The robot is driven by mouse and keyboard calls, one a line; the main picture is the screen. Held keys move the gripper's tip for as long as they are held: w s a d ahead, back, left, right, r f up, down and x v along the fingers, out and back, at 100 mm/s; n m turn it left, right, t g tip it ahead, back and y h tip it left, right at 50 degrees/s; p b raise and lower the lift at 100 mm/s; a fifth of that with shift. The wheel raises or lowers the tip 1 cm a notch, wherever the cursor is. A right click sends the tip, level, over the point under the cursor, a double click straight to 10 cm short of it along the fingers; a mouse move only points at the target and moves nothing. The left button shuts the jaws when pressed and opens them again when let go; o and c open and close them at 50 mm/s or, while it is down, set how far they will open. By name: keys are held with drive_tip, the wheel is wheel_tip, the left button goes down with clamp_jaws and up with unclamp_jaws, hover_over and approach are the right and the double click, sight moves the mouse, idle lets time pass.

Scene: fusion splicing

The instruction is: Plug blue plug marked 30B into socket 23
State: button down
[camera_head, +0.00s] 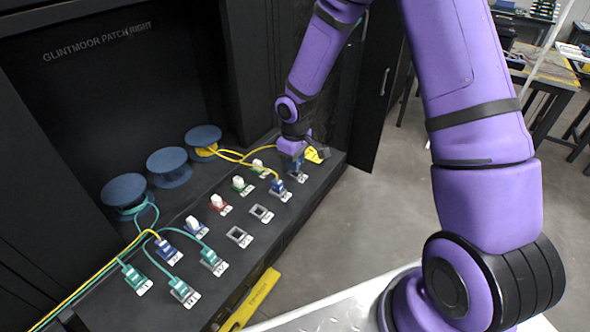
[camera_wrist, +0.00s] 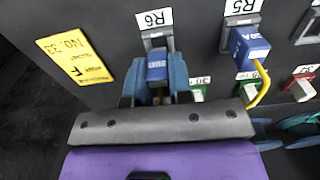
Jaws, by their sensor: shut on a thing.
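My gripper (camera_wrist: 154,80) is shut on a blue plug (camera_wrist: 157,66) with small white lettering that I cannot read with certainty. The plug is directly in front of the socket marked R6 (camera_wrist: 157,36), lined up with it; I cannot tell whether it is seated. In the head view my gripper (camera_head: 297,166) is at the far end of the panel and mostly hides this plug. A second blue plug (camera_wrist: 249,47), marked 30A, sits in the socket marked R5 with a yellow cable. I cannot make out a socket marked 23.
Two empty sockets (camera_head: 261,213) (camera_head: 239,236) lie along the near row. A red plug (camera_head: 219,204), green plugs (camera_head: 243,185) and teal plugs (camera_head: 183,292) fill other places. Yellow and teal cables run from the spools (camera_head: 168,166). A yellow tag (camera_wrist: 76,58) lies left of R6.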

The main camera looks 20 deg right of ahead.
drive_tip(key=shift+r, duration=1.95)
